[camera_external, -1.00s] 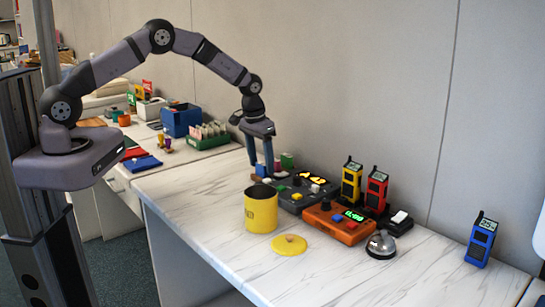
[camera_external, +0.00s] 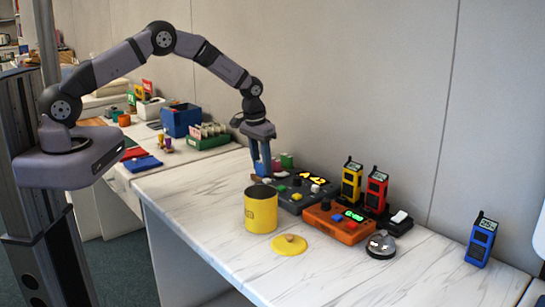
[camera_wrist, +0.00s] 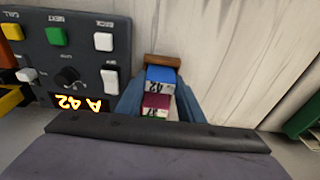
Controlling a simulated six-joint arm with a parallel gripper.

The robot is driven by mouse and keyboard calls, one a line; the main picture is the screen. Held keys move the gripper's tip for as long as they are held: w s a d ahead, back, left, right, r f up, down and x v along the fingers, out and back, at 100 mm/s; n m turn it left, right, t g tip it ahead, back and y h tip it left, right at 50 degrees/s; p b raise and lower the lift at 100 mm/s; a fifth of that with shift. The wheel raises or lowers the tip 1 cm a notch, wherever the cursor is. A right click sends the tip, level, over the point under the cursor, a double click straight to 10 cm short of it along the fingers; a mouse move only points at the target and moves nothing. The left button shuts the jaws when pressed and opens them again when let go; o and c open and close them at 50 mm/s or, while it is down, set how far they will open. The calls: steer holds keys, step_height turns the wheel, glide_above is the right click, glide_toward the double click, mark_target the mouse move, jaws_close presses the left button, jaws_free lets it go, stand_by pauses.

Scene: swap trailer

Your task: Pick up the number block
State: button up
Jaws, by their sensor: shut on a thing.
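My gripper (camera_external: 262,168) is low over the back left of the near white table. In the wrist view my gripper (camera_wrist: 160,85) has its two blue-grey fingers shut on the blue number block (camera_wrist: 160,74), which has a marked white face. A maroon block (camera_wrist: 157,101) with a white marked face and a bit of a green block (camera_wrist: 155,118) also show between the fingers, nearer the camera. A brown wooden piece (camera_wrist: 163,61) lies just beyond the blue block. The exact contact and the blocks' undersides are hidden.
A dark console (camera_external: 305,190) with buttons is close beside my gripper. An orange console (camera_external: 335,225), yellow canister (camera_external: 261,212) and yellow lid (camera_external: 290,246) are nearer the front. Yellow (camera_external: 351,180) and red (camera_external: 376,188) radios stand behind. The front left of the table is clear.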

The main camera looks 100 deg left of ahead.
step_height(320, 180, up, 8)
steer(key=shift+r+b, duration=0.2)
steer(key=shift+b, duration=0.85)
steer(key=shift+r, duration=0.6)
steer(key=shift+d+r, duration=0.1)
